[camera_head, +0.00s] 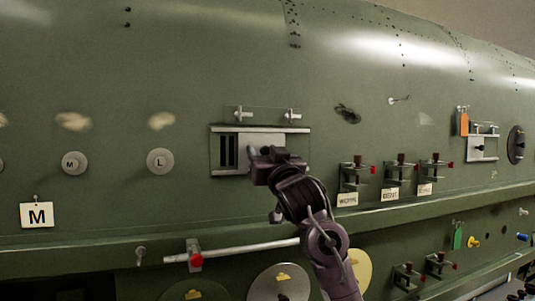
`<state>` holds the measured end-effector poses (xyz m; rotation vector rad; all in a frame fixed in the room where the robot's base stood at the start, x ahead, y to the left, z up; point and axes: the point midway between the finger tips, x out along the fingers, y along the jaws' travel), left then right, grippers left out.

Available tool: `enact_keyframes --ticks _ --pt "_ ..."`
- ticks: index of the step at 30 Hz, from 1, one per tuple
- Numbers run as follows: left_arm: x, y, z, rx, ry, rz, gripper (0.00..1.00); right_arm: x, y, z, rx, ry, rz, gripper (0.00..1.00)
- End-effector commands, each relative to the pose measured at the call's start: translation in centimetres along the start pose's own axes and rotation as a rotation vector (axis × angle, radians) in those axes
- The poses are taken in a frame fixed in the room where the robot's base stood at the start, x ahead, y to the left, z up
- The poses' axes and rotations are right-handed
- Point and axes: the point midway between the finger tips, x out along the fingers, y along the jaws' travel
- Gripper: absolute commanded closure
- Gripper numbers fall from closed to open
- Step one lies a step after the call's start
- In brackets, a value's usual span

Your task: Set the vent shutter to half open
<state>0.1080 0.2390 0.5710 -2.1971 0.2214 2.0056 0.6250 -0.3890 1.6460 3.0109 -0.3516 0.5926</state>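The vent shutter (244,148) is a pale sliding plate in a frame with upper and lower rails on the green fuselage side, near the middle of the head view. Dark vent slots (228,152) show at the left end of the frame, and the plate covers the part to their right. My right gripper (264,154) is in front of the right part of the shutter and hides much of it, including any knob there. I cannot tell whether it touches the shutter or whether its fingers are apart. My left gripper is not in view.
Several small clamps with labels (390,195) stick out right of my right gripper. A ledge (440,212) and a pale bar with a red knob (240,248) run below. Two pins (290,115) stand above the vent.

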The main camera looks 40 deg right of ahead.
Motion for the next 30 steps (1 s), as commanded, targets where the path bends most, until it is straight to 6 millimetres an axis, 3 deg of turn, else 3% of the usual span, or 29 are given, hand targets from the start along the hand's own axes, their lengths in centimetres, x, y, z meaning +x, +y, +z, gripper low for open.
enact_keyframes --ticks 4,10,15,21,30 --pt "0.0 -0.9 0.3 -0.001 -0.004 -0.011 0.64 0.0 0.1 -0.1 0.001 0.002 0.002 0.56" --pt "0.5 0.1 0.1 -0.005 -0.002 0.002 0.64 -0.6 0.1 0.1 0.002 0.003 0.002 0.56" --pt "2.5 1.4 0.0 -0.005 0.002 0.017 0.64 -3.3 0.1 0.4 0.001 0.005 0.002 0.56" --pt "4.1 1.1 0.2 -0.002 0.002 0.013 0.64 -6.5 0.1 0.3 0.003 0.004 0.001 0.56" --pt "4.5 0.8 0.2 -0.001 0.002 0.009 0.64 -7.8 0.1 0.0 0.002 0.001 0.002 0.56"
